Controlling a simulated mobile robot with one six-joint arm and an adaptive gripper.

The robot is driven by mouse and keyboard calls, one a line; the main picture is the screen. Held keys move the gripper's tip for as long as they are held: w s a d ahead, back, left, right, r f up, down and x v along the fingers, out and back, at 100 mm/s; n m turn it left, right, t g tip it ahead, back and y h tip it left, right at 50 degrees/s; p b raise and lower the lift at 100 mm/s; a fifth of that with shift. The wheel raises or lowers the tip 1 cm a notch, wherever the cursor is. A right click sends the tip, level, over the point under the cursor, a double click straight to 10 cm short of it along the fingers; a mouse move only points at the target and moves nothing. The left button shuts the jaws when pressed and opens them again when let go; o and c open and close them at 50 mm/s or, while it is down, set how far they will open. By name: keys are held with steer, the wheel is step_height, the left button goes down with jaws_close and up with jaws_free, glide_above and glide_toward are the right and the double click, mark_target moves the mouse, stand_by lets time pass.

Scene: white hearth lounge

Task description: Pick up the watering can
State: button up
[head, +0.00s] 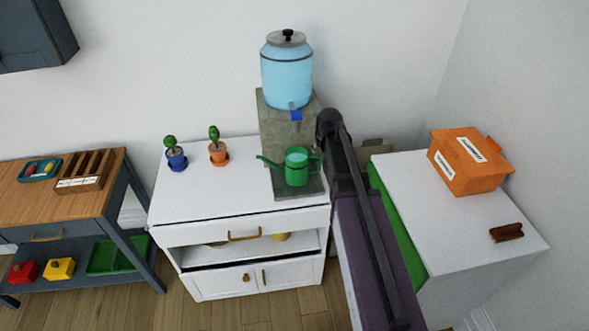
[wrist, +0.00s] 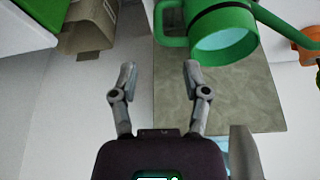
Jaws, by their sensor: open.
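The green watering can (head: 297,172) stands upright on the stone slab (head: 292,190) below the spigot of a blue water dispenser (head: 287,75). Its spout points left and its handle is on the right, near my arm. In the wrist view the can (wrist: 222,32) is at the top, with its handle (wrist: 168,22) ahead of my fingertips. My gripper (wrist: 160,72) is open and empty, with a gap between it and the handle. In the head view my arm hides the gripper fingers.
Two small potted plants, in a blue pot (head: 177,162) and an orange pot (head: 219,155), stand on the white cabinet (head: 225,195) left of the can. An orange box (head: 468,163) and a brown object (head: 506,232) sit on the white surface at right.

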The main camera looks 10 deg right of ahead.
mark_target(320, 165)
steer(key=shift+b+x, duration=3.7)
steer(key=shift+x, duration=0.45)
steer(key=shift+f, duration=0.15)
steer(key=shift+b+x, duration=2.45)
steer(key=shift+x, duration=0.05)
steer(key=shift+s+d, duration=0.1)
steer(key=shift+s, duration=0.05)
jaws_close()
